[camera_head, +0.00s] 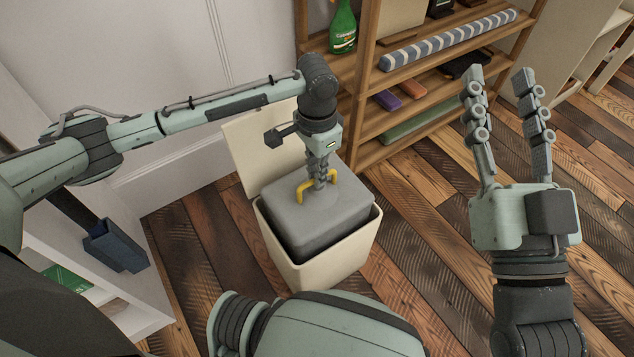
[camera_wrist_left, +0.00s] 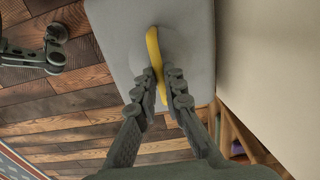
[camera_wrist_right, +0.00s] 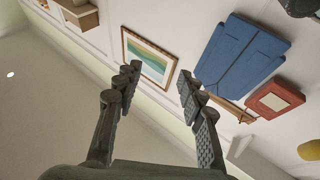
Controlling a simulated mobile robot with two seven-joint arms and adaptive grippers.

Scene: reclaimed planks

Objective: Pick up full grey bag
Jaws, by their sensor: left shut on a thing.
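The full grey bag (camera_head: 310,219) is a boxy grey block with a yellow handle (camera_head: 303,193) on top. It sits inside a cream bin (camera_head: 330,270), its top standing above the rim. My left gripper (camera_head: 319,183) points down and is shut on the yellow handle. The left wrist view shows the handle (camera_wrist_left: 154,60) between the two fingers, with the bag's grey top (camera_wrist_left: 110,30) below. My right gripper (camera_head: 498,75) is raised at the right, open and empty, pointing up. The bag's lower part is hidden in the bin.
The bin's lid (camera_head: 262,140) stands open against the wall. A wooden shelf (camera_head: 372,100) with a green bottle (camera_head: 343,28) and a striped roll (camera_head: 450,40) stands behind. A white unit with a blue container (camera_head: 115,247) is at left. Plank floor is clear at right.

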